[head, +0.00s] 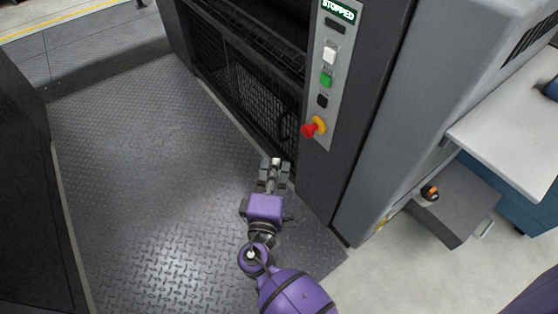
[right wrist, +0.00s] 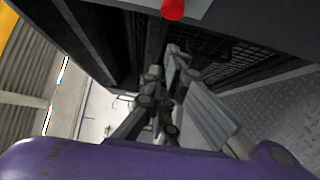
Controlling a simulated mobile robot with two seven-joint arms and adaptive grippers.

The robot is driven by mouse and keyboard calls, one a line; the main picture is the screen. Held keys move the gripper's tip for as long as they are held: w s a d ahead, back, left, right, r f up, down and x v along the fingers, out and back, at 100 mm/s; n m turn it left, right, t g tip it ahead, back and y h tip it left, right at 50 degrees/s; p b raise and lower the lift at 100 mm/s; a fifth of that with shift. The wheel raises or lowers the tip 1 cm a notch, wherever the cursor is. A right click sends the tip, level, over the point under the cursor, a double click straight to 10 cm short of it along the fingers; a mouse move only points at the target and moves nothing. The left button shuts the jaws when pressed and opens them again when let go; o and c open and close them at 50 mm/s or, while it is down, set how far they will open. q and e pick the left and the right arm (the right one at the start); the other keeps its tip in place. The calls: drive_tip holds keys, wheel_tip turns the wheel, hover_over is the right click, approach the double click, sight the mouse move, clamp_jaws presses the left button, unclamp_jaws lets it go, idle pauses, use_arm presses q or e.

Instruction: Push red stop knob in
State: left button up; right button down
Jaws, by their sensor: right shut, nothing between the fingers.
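The red stop knob (head: 309,129) sticks out from a yellow collar (head: 320,124) at the low end of the light grey control panel (head: 338,88). The panel's display (head: 338,10) reads STOPPED. In the right wrist view the red knob (right wrist: 173,9) is at the top edge, partly cut off. My right gripper (head: 275,164) is shut and empty, below and to the left of the knob in the head view, apart from it. Its fingers also show in the right wrist view (right wrist: 165,80). My left gripper is not in view.
Above the knob are a black button (head: 322,101), a green button (head: 326,80) and a white button (head: 330,56). A dark mesh guard (head: 250,95) is left of the panel. Checkered metal floor (head: 140,170) lies open at left. A white table (head: 510,125) stands at right.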

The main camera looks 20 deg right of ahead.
sight(310, 130)
drive_tip(key=w+d, duration=0.7)
drive_tip(key=w, duration=0.1)
drive_tip(key=shift+w, duration=0.25)
drive_tip(key=shift+d, duration=0.1)
drive_tip(key=shift+w+d+b, duration=0.2)
drive_tip(key=shift+d+b, duration=0.05)
drive_tip(key=shift+d, duration=0.25)
drive_tip(key=shift+w+d+b, duration=0.15)
drive_tip(key=shift+d+b, duration=0.05)
drive_tip(key=shift+d, duration=0.25)
